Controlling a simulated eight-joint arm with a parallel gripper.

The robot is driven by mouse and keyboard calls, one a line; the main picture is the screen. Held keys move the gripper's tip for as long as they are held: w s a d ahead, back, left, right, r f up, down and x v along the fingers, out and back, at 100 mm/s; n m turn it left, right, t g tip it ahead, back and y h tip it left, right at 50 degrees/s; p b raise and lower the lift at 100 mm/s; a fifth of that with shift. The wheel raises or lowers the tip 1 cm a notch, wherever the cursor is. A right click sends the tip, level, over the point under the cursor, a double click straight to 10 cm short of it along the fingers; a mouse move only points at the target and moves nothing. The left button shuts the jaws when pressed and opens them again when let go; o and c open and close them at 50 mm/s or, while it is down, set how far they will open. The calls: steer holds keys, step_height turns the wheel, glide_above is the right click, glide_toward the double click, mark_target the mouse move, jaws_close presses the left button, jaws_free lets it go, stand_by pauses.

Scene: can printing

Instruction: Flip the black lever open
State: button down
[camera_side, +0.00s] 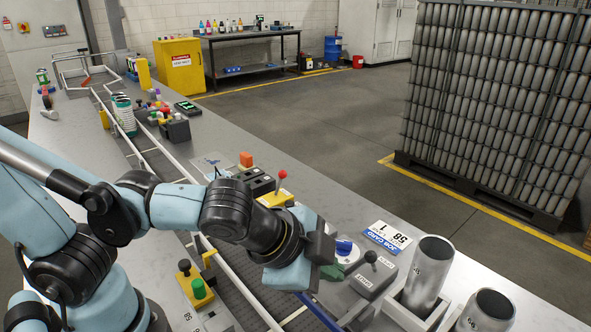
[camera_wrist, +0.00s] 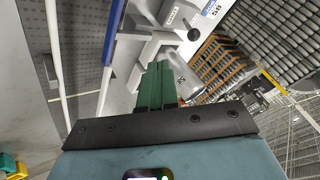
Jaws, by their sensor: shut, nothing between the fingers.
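A black lever with a round knob (camera_side: 371,257) stands up from a small grey box (camera_side: 367,280) with a printed label. The lever's dark knob also shows in the wrist view (camera_wrist: 193,34), above and to the right of my fingertips. My gripper (camera_side: 333,270) is left of the grey box in the side view, and I see no contact with the lever. Its green fingers (camera_wrist: 157,68) are pressed together and empty. The wrist partly hides the bench behind it.
Two metal cans (camera_side: 429,274) (camera_side: 488,311) stand in holders right of the box. A job card (camera_side: 387,237) lies behind it. A blue rail (camera_wrist: 114,30) runs beside the fingers. A blue knob (camera_side: 344,246) and a red-ball lever (camera_side: 281,175) are close by.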

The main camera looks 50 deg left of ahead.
mark_target(372, 264)
steer(key=shift+x, duration=4.2)
steer(key=w, duration=0.1)
steer(key=w+a, duration=0.2)
steer(key=shift+w+r, duration=0.25)
steer(key=shift+r, duration=0.1)
steer(key=shift+w+r+g, duration=0.2)
steer(key=shift+g, duration=0.1)
